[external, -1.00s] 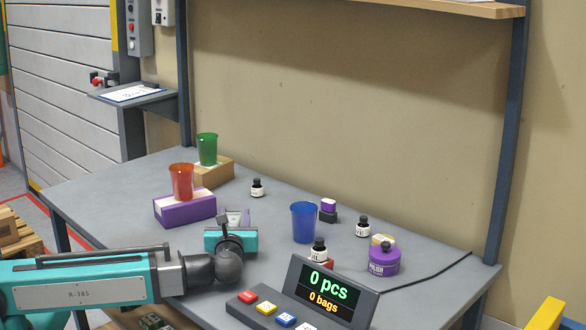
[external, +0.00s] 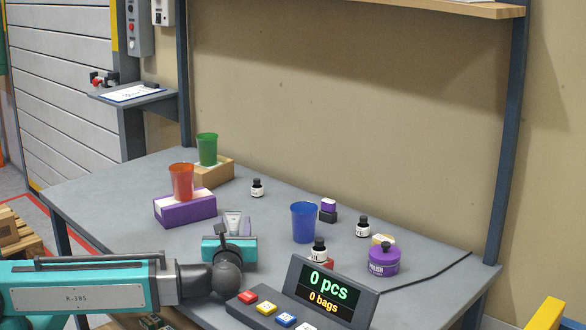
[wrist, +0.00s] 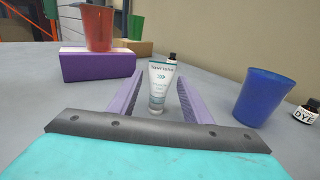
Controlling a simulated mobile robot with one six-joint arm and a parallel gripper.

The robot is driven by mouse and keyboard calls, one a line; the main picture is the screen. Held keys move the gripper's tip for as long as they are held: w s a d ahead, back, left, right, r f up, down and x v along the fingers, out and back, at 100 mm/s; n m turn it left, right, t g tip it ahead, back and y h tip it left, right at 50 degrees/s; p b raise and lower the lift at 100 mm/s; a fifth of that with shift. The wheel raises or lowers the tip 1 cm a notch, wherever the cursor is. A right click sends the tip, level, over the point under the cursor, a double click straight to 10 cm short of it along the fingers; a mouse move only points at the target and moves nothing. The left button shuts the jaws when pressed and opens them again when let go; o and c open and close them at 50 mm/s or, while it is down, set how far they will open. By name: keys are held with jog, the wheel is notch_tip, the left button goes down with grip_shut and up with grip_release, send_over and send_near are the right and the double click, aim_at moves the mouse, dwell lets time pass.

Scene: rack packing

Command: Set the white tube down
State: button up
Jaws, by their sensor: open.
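The white tube (wrist: 159,88) stands upright on the table, cap down, in the wrist view, with dark print and a teal lower part. In the external view the tube (external: 233,222) shows just beyond my gripper's teal body. My gripper (wrist: 152,92) is open, its two purple fingers on either side of the tube. A gap shows between the tube and the left finger. The right finger is close to the tube, and I cannot tell if they touch. In the external view my gripper (external: 238,224) is low over the table, its fingers partly hidden.
A red cup (external: 181,182) stands on a purple box (external: 185,208), and a green cup (external: 207,149) on a cardboard box (external: 213,173). A blue cup (external: 304,222) and several small bottles stand to the right. A counter display (external: 326,291) is at the front edge.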

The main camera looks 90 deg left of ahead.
aim_at(234, 233)
jog(key=shift+r, duration=3.5)
jog(key=shift+c, duration=1.4)
jog(key=shift+a, duration=0.1)
